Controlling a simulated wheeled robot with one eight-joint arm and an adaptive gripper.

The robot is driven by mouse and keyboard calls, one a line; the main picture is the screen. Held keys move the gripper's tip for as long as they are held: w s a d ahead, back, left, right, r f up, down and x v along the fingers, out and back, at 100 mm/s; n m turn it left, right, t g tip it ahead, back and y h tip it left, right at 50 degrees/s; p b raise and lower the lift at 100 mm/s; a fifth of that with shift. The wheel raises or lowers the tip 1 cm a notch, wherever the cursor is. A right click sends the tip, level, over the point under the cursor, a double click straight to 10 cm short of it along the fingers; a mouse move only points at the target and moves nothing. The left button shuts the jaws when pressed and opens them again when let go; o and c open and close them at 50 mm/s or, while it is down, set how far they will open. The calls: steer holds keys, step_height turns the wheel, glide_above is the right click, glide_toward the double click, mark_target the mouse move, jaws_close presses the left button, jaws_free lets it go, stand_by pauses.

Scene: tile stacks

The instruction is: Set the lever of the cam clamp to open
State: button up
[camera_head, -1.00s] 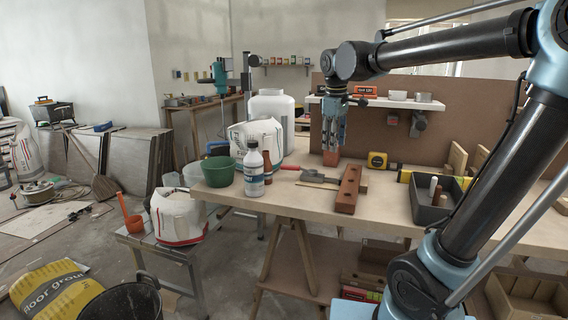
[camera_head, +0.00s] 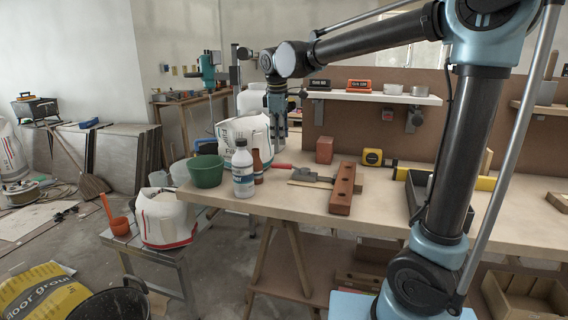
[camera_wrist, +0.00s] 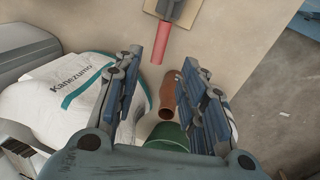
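I cannot surely pick out the cam clamp or its lever. A dark grey fitting (camera_head: 413,119) hangs under the front of the wall shelf in the head view, too small to tell what it is or how any lever on it stands. My gripper (camera_head: 277,142) points down above the back left of the bench, left of this fitting and apart from it. In the wrist view my gripper (camera_wrist: 166,62) is open, its blue fingers spread with nothing held. Beyond them show a red handle (camera_wrist: 164,52), a brown bottle (camera_wrist: 168,100) and a green bucket (camera_wrist: 168,138).
The wall shelf (camera_head: 375,97) carries small boxes and bowls. On the bench (camera_head: 290,203) stand a white bottle (camera_head: 243,170), a reddish block (camera_head: 324,150), a holed wooden bar (camera_head: 342,188) and a yellow tape measure (camera_head: 372,156). A white bag (camera_wrist: 55,95) is close to my left finger.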

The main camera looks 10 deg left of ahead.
mark_target(281, 164)
steer(key=f, duration=0.3)
steer(key=w+f, duration=0.1)
steer(key=f, duration=0.3)
steer(key=w+f, duration=0.1)
steer(key=f, duration=0.3)
steer(key=shift+a+f, duration=0.1)
